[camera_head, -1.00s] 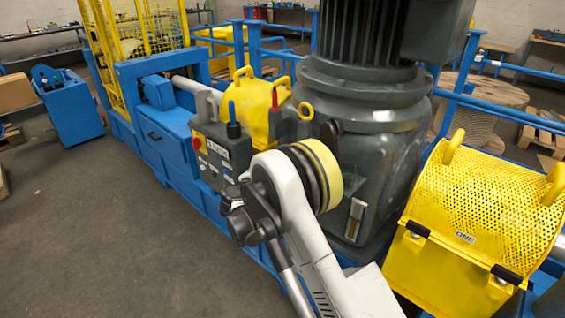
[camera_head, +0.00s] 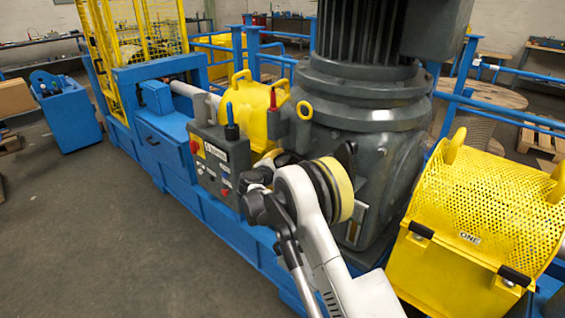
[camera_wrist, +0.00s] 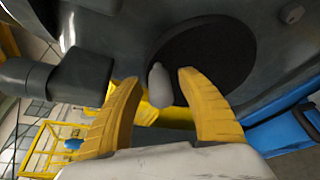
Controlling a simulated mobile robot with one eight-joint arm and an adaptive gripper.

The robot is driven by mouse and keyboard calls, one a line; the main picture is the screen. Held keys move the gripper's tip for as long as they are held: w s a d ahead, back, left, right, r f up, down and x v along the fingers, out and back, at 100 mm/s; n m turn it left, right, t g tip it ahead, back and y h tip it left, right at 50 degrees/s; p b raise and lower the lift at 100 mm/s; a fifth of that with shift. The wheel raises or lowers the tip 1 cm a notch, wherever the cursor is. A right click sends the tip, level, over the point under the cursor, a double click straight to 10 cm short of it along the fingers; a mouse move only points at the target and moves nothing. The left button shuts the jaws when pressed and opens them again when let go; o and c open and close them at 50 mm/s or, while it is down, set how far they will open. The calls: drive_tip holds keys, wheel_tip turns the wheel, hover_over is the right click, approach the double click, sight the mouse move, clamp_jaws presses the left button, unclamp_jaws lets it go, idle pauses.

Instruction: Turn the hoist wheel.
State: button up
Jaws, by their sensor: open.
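In the wrist view, my gripper (camera_wrist: 158,80) is open, its two yellow fingers spread apart. A pale grey rounded knob (camera_wrist: 160,88) shows between the fingertips; I cannot tell whether they touch it. Behind it is a round black disc or opening (camera_wrist: 215,50) in a dark grey housing. This may be the hoist wheel with its handle, but I cannot be sure. In the head view, my arm reaches toward the large grey motor housing (camera_head: 385,165), and the arm hides the fingers and the knob there.
A control box (camera_head: 217,160) with a red button stands left of my arm. A perforated yellow guard (camera_head: 490,195) is at the right. A dark cylinder (camera_wrist: 75,80) juts in close to the left finger. Open floor (camera_head: 90,230) lies at the left.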

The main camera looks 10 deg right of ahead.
clamp_jaws()
drive_tip(key=shift+s+d+m, duration=0.15)
drive_tip(key=shift+s+m, duration=0.1)
drive_tip(key=shift+m, duration=0.05)
drive_tip(key=s+d+f+m+t+h, duration=0.4)
drive_tip(key=s+f+m, duration=0.1)
drive_tip(key=m, duration=1)
drive_tip(key=shift+s+d+f, duration=0.15)
drive_tip(key=shift+s+f, duration=0.25)
drive_tip(key=shift+f, duration=0.15)
idle(0.4)
